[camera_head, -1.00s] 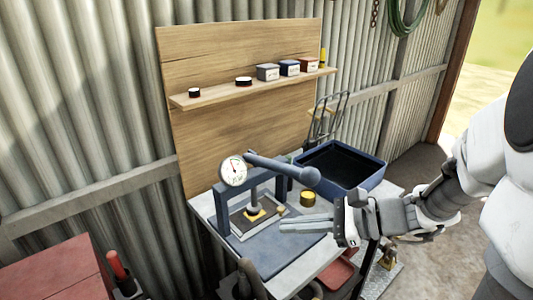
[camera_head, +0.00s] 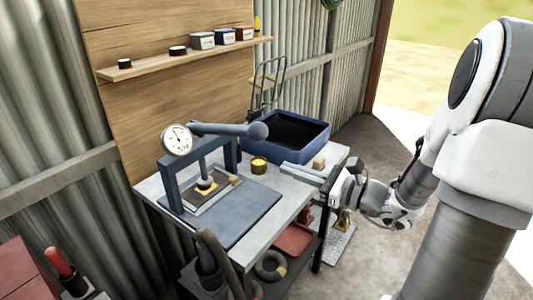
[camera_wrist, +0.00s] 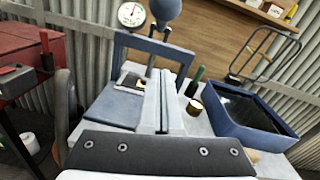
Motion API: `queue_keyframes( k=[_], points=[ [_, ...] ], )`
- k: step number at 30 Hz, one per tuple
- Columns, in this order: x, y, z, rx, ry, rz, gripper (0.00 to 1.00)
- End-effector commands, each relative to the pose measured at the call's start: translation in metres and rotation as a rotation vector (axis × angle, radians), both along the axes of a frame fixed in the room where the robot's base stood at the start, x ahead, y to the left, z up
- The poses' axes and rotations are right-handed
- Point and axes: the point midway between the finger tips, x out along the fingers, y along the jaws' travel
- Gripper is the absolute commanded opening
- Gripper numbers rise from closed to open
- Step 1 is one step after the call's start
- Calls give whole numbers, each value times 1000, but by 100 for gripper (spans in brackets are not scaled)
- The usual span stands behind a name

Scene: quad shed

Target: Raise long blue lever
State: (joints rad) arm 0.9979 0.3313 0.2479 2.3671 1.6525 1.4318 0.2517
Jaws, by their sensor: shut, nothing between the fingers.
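The long blue lever (camera_head: 225,130) sticks out to the right from the top of the blue press frame (camera_head: 172,190), next to a round dial gauge (camera_head: 177,139). It ends in a blue ball knob (camera_head: 258,131) and lies close to level. In the wrist view the knob (camera_wrist: 165,9) shows at the top, end-on, beyond my fingers. My gripper (camera_head: 288,170) is shut and empty, its fingers pointing left over the table, below and right of the knob and apart from it. In the wrist view the shut fingers (camera_wrist: 164,88) point up the picture toward the press.
A deep blue tray (camera_head: 318,134) stands on the table's back right, with a small yellow tin (camera_head: 258,165) left of it. A shelf (camera_head: 150,66) with tins and small boxes hangs behind. A red chest (camera_head: 25,275) stands at lower left. Above the lever is clear.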

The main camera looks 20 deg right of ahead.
Motion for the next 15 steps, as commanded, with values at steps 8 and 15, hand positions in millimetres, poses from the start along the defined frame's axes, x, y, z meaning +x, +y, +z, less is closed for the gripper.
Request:
queue_keyframes(
  k=[8,15],
  points=[
    [37,32,-2,1,1,6,0],
    [77,64,-2,1,0,5,0]
  ],
)
